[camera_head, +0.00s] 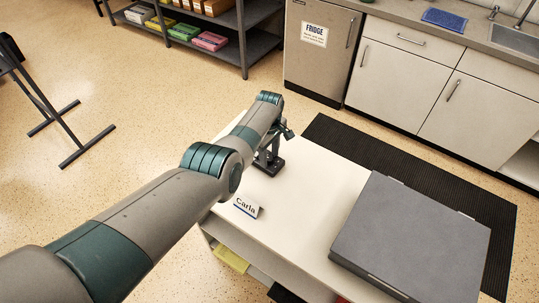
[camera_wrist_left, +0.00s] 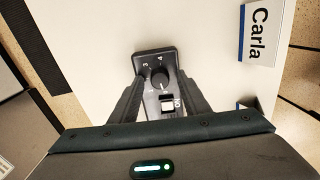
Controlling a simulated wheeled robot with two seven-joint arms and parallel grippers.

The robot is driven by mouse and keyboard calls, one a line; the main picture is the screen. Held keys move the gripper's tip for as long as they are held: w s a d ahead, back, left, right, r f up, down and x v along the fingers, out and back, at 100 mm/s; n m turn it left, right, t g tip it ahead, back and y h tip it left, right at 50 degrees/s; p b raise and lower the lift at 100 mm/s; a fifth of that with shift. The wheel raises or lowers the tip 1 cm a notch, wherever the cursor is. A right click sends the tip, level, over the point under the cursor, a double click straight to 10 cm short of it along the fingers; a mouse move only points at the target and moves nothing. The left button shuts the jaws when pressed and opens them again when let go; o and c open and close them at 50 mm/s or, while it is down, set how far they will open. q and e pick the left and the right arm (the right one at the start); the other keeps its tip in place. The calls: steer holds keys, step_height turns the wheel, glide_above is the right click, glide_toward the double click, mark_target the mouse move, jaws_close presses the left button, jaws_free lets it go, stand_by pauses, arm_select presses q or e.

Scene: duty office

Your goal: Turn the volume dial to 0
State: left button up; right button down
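The volume dial (camera_wrist_left: 160,81) is a round dark knob on a small black box (camera_wrist_left: 153,58). The digits 3 and 4 show at the box's far end, and a white switch or label sits below the knob. In the head view the black box (camera_head: 269,167) stands on the white table, partly hidden by my arm. My left gripper (camera_wrist_left: 160,78) is over the box, its two dark fingers apart on either side of the knob. A gap seems to show beside the knob; contact cannot be told. My right gripper is not in view.
A "Carla" name card (camera_head: 246,206) stands on the white table (camera_head: 311,190) close to the box. A large grey closed case (camera_head: 412,237) covers the table's right part. A cabinet row (camera_head: 402,80) and a shelf rack (camera_head: 245,45) stand beyond.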

mark_target(269, 158)
arm_select(q)
steer(key=shift+r, duration=0.15)
steer(key=shift+r+p, duration=0.4)
steer(key=shift+r, duration=0.2)
step_height(269, 158, up, 4)
steer(key=shift+r+p, duration=0.1)
steer(key=shift+p, duration=0.45)
step_height(269, 158, up, 12)
steer(key=b, duration=0.2)
steer(key=shift+s+f, duration=0.1)
steer(key=shift+f, duration=0.1)
